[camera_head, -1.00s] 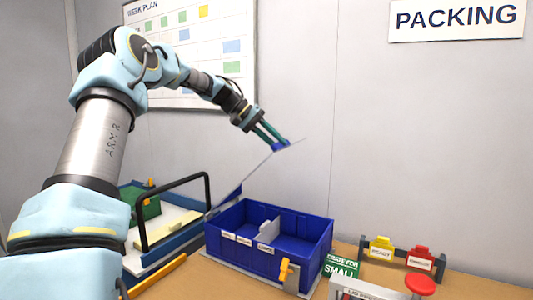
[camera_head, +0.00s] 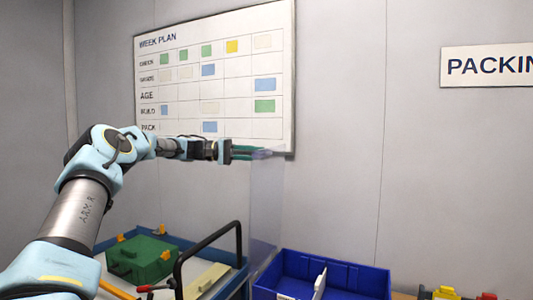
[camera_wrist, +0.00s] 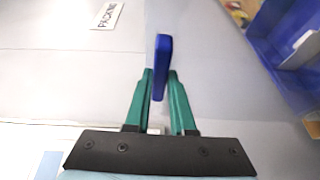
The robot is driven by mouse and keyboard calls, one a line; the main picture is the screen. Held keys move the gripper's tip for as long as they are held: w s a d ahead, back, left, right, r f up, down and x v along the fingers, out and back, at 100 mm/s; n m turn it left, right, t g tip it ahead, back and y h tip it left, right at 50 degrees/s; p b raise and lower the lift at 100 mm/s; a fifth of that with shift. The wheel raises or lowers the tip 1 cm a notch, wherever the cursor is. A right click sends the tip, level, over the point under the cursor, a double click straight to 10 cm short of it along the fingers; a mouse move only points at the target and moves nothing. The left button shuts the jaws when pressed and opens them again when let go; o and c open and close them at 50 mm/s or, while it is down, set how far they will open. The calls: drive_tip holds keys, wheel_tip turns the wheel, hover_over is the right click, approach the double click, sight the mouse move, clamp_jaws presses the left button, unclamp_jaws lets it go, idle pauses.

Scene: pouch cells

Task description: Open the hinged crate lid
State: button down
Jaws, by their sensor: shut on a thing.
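The blue crate (camera_head: 345,278) stands at the lower right of the head view, its top open, with a white divider inside. It also shows in the wrist view (camera_wrist: 268,62) at the upper right. Its clear lid (camera_head: 266,200) stands about upright at the crate's left side. My gripper (camera_head: 262,154) is at the lid's top edge, high above the crate. In the wrist view its two green fingers are shut on the lid's blue handle (camera_wrist: 161,62). The lid's hinge is hard to make out.
Left of the crate is a blue-edged tray (camera_head: 227,283) with a black bar handle (camera_head: 205,243) and a green block (camera_head: 141,259). Yellow and red items (camera_head: 445,293) sit at the lower right. A week-plan board (camera_head: 215,80) hangs on the wall behind my gripper.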

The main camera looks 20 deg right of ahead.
drive_tip(key=shift+w+a+h+p, duration=0.3)
drive_tip(key=shift+w+a+h, duration=0.2)
drive_tip(key=shift+w+a, duration=0.75)
drive_tip(key=shift+d, duration=0.1)
drive_tip(key=c, duration=0.8)
unclamp_jaws()
drive_tip(key=shift+f, duration=0.1)
drive_tip(key=shift+o, duration=0.2)
drive_tip(key=b+v, duration=0.3)
drive_tip(key=v, duration=0.7)
drive_tip(key=shift+w+a, duration=0.3)
drive_tip(key=shift+a, duration=0.05)
drive_tip(key=shift+f, duration=0.15)
